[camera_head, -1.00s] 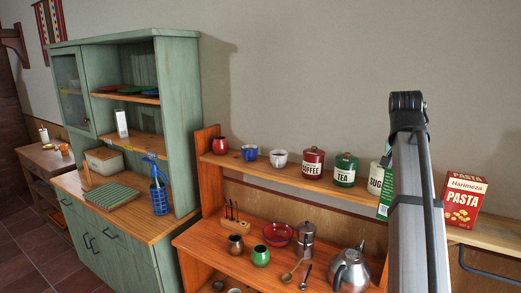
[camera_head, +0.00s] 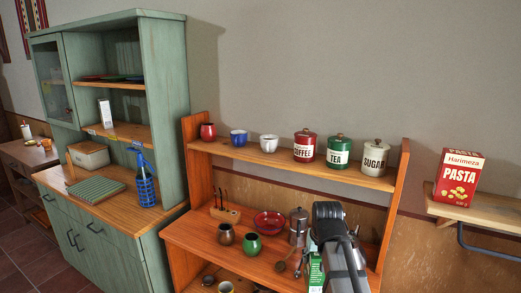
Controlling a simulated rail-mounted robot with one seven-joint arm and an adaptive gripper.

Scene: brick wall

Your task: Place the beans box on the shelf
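A green box with white markings (camera_head: 315,273), perhaps the beans box, shows at the bottom beside my dark grey arm, which partly covers it. Its lettering is too small to read, and whether it is held or resting cannot be told. No gripper fingers are visible; the arm runs out of the bottom edge. The orange shelf unit (camera_head: 290,167) has an upper board with a red cup, a blue cup, a white cup and coffee, tea and sugar canisters. The green cabinet (camera_head: 168,95) at left has open shelves; a slim white box (camera_head: 106,113) stands on its lower one.
A red pasta box (camera_head: 458,178) stands on a wooden wall shelf (camera_head: 480,212) at right. The orange unit's lower board holds a red bowl (camera_head: 269,222), small pots and a metal coffee pot (camera_head: 298,226). A blue bottle (camera_head: 145,186) stands on the cabinet counter. Bare board shows between the cups.

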